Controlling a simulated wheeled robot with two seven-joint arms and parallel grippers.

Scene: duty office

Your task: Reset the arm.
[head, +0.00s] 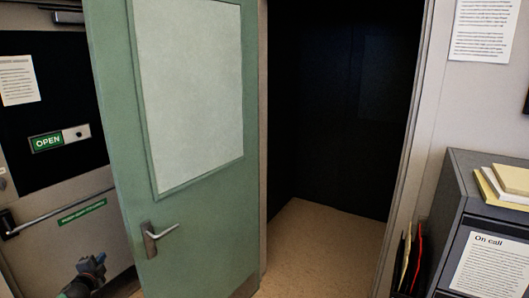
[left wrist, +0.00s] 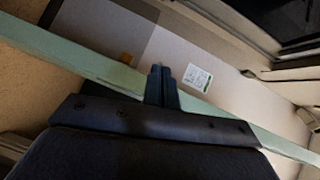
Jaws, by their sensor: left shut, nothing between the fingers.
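My left gripper (head: 93,265) shows at the bottom left of the head view, low and to the left of the green door's (head: 205,215) edge. Its fingers are shut and empty. In the left wrist view the closed fingers (left wrist: 160,82) stand in the middle, in front of the long pale green edge of a door (left wrist: 85,65); whether they touch it I cannot tell. The green door stands open, with a lever handle (head: 160,236) near its left edge. The gripper is left of and below this handle, apart from it. My right gripper is in neither view.
A dark doorway (head: 335,120) with a tan floor opens right of the green door. A second door with a push bar (head: 62,212) and an OPEN sign (head: 47,142) is at the left. A grey cabinet (head: 455,205) with papers stands at the right.

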